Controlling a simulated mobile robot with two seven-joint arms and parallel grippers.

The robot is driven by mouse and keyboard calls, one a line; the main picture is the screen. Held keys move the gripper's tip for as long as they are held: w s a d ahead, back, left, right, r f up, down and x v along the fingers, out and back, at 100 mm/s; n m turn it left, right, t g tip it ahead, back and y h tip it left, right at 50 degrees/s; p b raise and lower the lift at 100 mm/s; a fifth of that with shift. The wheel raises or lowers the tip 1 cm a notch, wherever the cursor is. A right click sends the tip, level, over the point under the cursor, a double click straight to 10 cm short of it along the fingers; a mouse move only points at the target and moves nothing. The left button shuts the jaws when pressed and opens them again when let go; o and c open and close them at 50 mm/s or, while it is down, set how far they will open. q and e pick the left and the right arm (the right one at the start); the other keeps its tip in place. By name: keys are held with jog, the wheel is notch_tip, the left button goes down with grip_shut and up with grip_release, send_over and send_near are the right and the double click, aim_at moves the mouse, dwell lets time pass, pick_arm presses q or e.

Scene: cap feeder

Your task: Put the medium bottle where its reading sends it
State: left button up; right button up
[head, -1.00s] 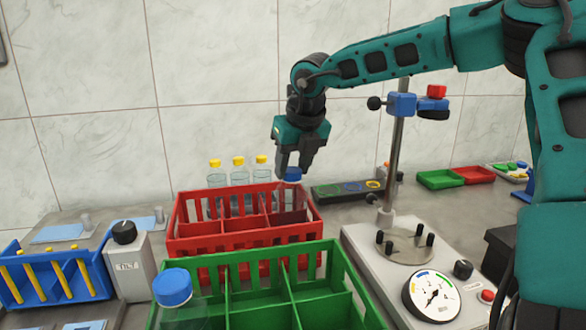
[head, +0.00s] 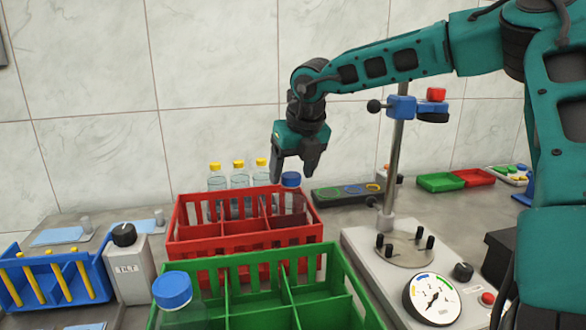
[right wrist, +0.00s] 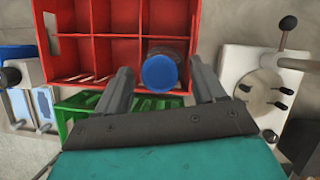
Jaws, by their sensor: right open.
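A blue-capped clear bottle (head: 291,180) stands upright in a right-hand compartment of the red crate (head: 200,247). The right wrist view shows its round blue cap (right wrist: 160,72) from above, between and beyond the fingertips, with the red crate (right wrist: 100,50) around it. My right gripper (head: 295,174) is open just above this cap, its fingers apart from each other. Another blue-capped bottle (head: 172,291) stands at the front left by the green crate (head: 255,262). I cannot tell which bottle is medium. My left gripper is not in view.
Several yellow-capped bottles (head: 238,178) stand at the red crate's far side. A dial gauge station (head: 432,298) with a post (head: 396,150) is on the right. A blue bin (head: 50,280) and a grey knob box (head: 126,265) are left. Small green and red trays (head: 440,182) lie behind.

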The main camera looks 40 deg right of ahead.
jog(key=p+v, duration=0.1)
jog(key=v, duration=1.1)
jog(key=shift+s, duration=0.1)
